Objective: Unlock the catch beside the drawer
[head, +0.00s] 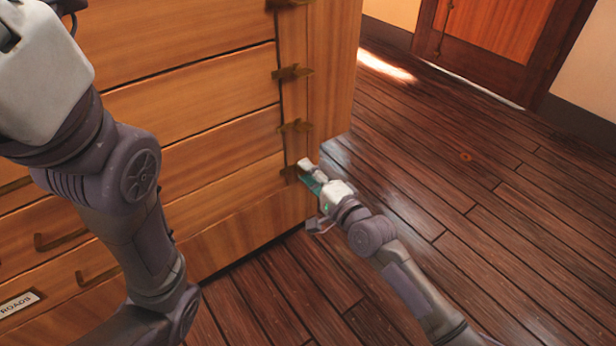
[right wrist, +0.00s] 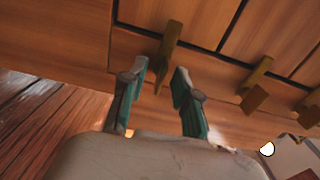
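A wooden drawer cabinet (head: 190,90) fills the left of the head view. Brass catches run down the strip at its right edge, one beside each drawer: an upper one (head: 291,72), a middle one (head: 296,126) and a low one (head: 289,172). My right gripper (right wrist: 160,68) is open and low by the cabinet's right edge, at the low catch. In the right wrist view a brass catch (right wrist: 168,50) stands just past and between the spread fingertips; I cannot tell whether they touch it. My left arm crosses the left side; its fingers do not show clearly.
Drawer handles (head: 62,240) and a label (head: 18,304) show on the cabinet's lower left. Open plank floor (head: 470,210) lies to the right. A wooden door (head: 500,40) stands at the back. Other catches (right wrist: 255,85) line the edge in the right wrist view.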

